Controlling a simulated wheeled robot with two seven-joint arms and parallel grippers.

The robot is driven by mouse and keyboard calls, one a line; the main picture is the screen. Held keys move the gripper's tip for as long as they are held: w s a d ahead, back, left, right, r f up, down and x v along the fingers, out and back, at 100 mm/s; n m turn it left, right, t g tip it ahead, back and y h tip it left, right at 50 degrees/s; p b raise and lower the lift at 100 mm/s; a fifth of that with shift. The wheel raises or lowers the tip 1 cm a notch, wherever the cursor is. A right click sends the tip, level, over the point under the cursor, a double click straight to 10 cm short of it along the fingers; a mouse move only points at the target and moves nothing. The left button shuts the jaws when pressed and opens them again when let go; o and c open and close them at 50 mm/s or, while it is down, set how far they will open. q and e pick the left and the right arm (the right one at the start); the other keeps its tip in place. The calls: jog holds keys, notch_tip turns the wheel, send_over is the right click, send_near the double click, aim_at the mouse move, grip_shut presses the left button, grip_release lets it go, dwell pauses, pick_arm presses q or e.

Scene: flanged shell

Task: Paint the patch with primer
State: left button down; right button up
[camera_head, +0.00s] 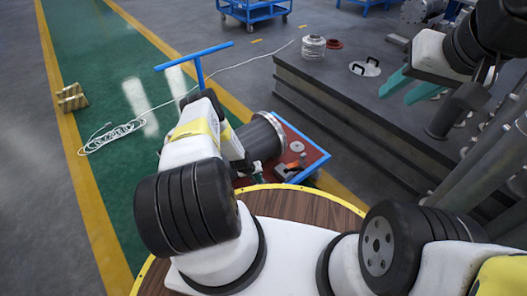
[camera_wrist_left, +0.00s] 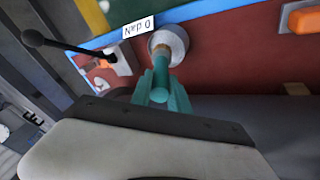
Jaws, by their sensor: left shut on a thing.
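My left gripper (camera_wrist_left: 160,98) is shut on a slim upright tool, seemingly the brush (camera_wrist_left: 160,63), whose far end meets a round pale cup (camera_wrist_left: 172,40) on the red cart top. I cannot tell whether its tip is inside the cup. In the head view my left arm hides most of that gripper. I cannot make out the patch. My right gripper (camera_head: 408,86), with teal fingers apart, is open and empty over the dark platform.
The red cart top (camera_head: 312,155) has a blue frame and handle (camera_head: 195,58). A dark platform (camera_head: 345,100) stands right. A white cable (camera_head: 110,137) lies on the green floor.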

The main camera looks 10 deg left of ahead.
pick_arm(q)
jog(key=shift+f, duration=0.8)
dwell(1.4)
jog(key=shift+r, duration=3.6)
